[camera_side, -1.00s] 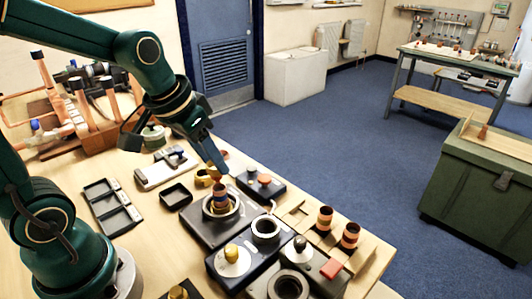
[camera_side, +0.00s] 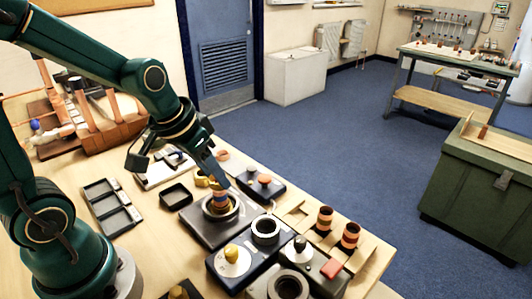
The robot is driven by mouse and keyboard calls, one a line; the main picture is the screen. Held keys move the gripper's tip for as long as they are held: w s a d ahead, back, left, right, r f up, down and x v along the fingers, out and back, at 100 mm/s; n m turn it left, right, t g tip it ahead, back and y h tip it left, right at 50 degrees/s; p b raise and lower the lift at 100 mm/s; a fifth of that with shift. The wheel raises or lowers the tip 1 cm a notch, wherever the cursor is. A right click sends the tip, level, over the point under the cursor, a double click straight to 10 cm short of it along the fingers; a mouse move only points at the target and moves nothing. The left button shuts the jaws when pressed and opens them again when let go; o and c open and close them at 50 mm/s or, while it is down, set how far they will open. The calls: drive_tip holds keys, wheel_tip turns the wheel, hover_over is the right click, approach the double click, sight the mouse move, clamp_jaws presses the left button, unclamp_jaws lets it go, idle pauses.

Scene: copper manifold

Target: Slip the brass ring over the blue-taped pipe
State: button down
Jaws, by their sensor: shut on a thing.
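A short copper pipe (camera_side: 220,202) with a dark bluish band stands upright in a round fixture (camera_side: 207,214) on a dark square base near the middle of the bench. My gripper (camera_side: 221,182) points down at the pipe's top, its fingers close together. It is shut on a small yellowish piece, which seems to be the brass ring (camera_side: 216,185). The fingers partly hide the ring. I cannot tell whether it is around the pipe's top or just above it.
Dark units with knobs and a round collar (camera_side: 265,230) stand in front and to the right. Two banded copper pieces (camera_side: 324,219) stand on a wooden rack.

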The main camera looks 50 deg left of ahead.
drive_tip(key=shift+f, duration=0.8)
idle(0.6)
unclamp_jaws()
idle(0.4)
wheel_tip(320, 180, up, 8)
idle(0.9)
